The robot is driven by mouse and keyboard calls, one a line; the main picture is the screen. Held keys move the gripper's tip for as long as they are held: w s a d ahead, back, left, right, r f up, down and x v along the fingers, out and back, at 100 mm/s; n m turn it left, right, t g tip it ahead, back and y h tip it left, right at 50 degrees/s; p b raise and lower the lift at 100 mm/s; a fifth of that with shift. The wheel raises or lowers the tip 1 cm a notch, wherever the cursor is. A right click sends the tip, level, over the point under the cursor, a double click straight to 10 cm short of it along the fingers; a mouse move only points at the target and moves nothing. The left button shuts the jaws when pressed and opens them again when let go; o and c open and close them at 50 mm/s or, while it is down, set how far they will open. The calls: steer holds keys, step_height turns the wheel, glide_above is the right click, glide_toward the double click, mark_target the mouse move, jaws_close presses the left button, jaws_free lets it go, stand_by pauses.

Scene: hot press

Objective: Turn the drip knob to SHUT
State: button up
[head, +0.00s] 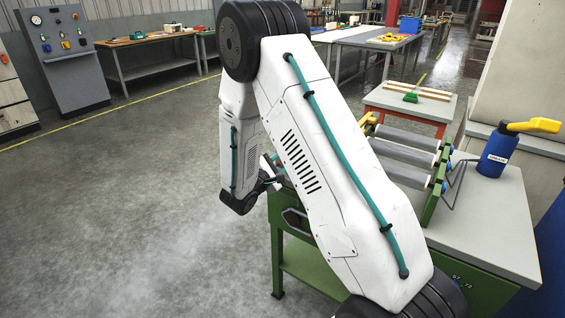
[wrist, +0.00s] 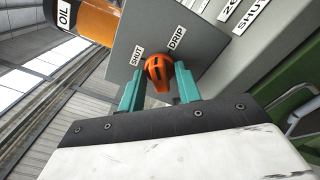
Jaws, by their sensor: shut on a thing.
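The orange drip knob (wrist: 159,66) is on a grey plate (wrist: 205,55) in the wrist view. A DRIP label (wrist: 177,38) is above and right of the knob, and a SHUT label (wrist: 137,56) is to its left. The knob has dark slots on its face; I cannot tell for sure which label it points at. My gripper (wrist: 159,84) has its two teal fingers on either side of the knob, shut on it. In the head view my arm hides the knob and most of the gripper.
An orange cylinder labelled OIL (wrist: 92,22) is beside the plate. In the head view a green-framed bench (head: 485,240) carries rollers (head: 405,150) and a blue bottle with a yellow top (head: 497,152). Open floor (head: 130,200) lies left of my arm.

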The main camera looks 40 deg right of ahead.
steer(key=n, duration=0.5)
steer(key=shift+n, duration=2.5)
steer(key=o, duration=0.6)
steer(key=v, duration=0.8)
